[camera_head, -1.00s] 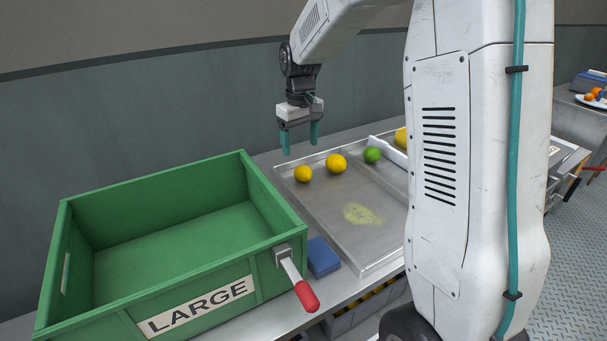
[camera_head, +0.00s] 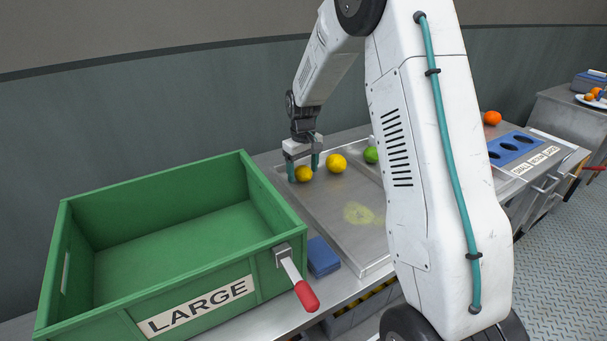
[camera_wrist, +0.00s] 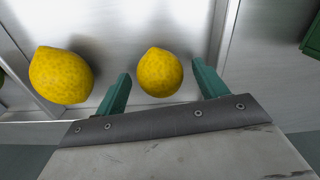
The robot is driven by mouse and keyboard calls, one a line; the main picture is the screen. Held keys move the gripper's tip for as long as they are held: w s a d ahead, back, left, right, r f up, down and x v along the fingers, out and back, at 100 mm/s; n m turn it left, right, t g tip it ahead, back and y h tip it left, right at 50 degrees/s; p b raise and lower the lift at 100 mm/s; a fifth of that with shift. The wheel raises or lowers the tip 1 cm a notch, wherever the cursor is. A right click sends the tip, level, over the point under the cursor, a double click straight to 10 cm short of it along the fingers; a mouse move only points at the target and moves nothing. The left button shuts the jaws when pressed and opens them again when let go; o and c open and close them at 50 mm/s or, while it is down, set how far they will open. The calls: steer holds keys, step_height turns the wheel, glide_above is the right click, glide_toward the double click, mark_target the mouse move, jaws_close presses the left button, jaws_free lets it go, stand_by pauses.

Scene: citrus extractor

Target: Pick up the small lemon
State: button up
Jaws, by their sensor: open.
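The small lemon (camera_head: 303,174) lies on the metal tray at its back left corner. In the wrist view the small lemon (camera_wrist: 159,72) shows between and just beyond the two teal fingertips. My gripper (camera_head: 303,168) is open and low over the small lemon, one finger on each side; I cannot tell if either touches it. The gripper also shows in the wrist view (camera_wrist: 161,82). A larger lemon (camera_head: 337,163) lies on the tray to the right; in the wrist view the larger lemon (camera_wrist: 61,75) is on the left, outside the fingers.
The metal tray (camera_head: 318,212) has a raised rim and a yellow wet patch. A lime (camera_head: 371,155) lies further right. A green LARGE crate (camera_head: 170,301) with a red-handled lever stands left, a blue sponge (camera_head: 322,256) beside it. A blue holder (camera_head: 516,147) and an orange (camera_head: 492,118) are right.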

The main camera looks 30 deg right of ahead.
steer(key=c, duration=1.1)
